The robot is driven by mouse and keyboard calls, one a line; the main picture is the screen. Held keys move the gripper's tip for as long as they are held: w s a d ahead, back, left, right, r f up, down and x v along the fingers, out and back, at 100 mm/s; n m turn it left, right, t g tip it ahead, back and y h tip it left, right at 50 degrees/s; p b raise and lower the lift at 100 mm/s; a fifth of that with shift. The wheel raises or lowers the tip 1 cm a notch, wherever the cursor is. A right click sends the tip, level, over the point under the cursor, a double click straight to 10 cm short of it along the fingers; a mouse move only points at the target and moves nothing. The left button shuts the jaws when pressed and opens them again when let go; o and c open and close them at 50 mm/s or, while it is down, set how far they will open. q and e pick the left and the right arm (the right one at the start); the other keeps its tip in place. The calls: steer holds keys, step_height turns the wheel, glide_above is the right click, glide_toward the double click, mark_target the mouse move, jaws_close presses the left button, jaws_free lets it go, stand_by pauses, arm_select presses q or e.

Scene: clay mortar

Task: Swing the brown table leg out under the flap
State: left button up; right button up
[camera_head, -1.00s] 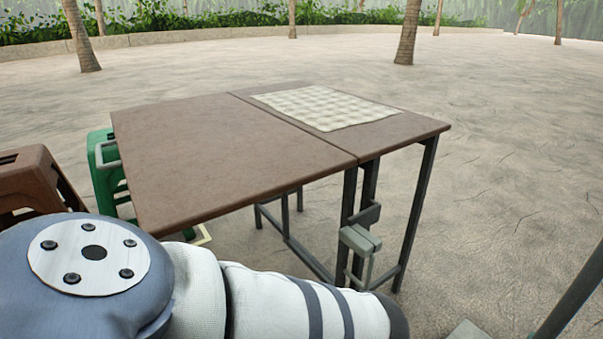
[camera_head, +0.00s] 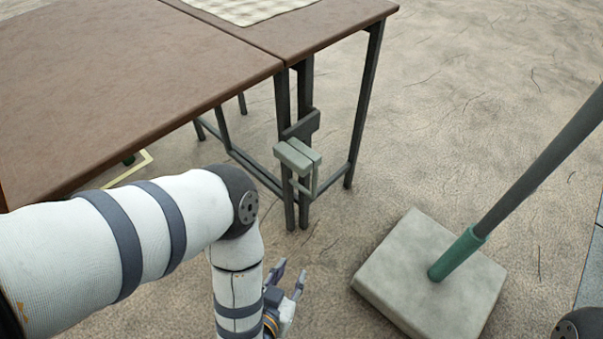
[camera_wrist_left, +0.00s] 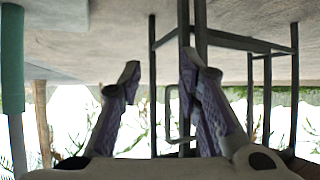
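The brown table (camera_head: 330,28) stands at the upper left, with dark metal legs. Its flap (camera_head: 130,80) is the wide left panel, level with the fixed top. Two dark legs stand close together below the seam, the nearer one being the table leg (camera_head: 284,100). A grey-green block with a wire handle (camera_head: 298,158) sits on this pair. My left gripper (camera_head: 290,271) is open and empty, low in front of the pair, apart from it. In the upside-down left wrist view, dark upright bars (camera_wrist_left: 184,25) show beyond the open fingers. My right gripper is out of view.
A concrete base (camera_head: 415,280) with a green sleeve and slanted dark pole (camera_head: 545,160) stands to the right of my left gripper. A checked cloth (camera_head: 245,8) lies on the fixed top.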

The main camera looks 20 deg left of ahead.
mark_target(315, 178)
arm_select(q)
steer(key=w+r+n+t+y, duration=0.2)
steer(key=w+r+t+y, duration=0.3)
steer(key=w+r, duration=0.45)
steer(key=shift+t+h, duration=0.4)
steer(key=shift+h, duration=0.3)
steer(key=b+x, duration=0.4)
steer(key=x, duration=0.7)
steer(key=shift+r+b, duration=0.15)
steer(key=shift+b, duration=0.15)
steer(key=shift+w+a+r, duration=0.1)
steer(key=shift+w, duration=0.2)
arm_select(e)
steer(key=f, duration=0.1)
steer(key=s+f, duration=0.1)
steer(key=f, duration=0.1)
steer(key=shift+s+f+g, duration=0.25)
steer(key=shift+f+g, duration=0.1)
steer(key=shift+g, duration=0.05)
arm_select(q)
steer(key=shift+c, duration=0.5)
jaws_close()
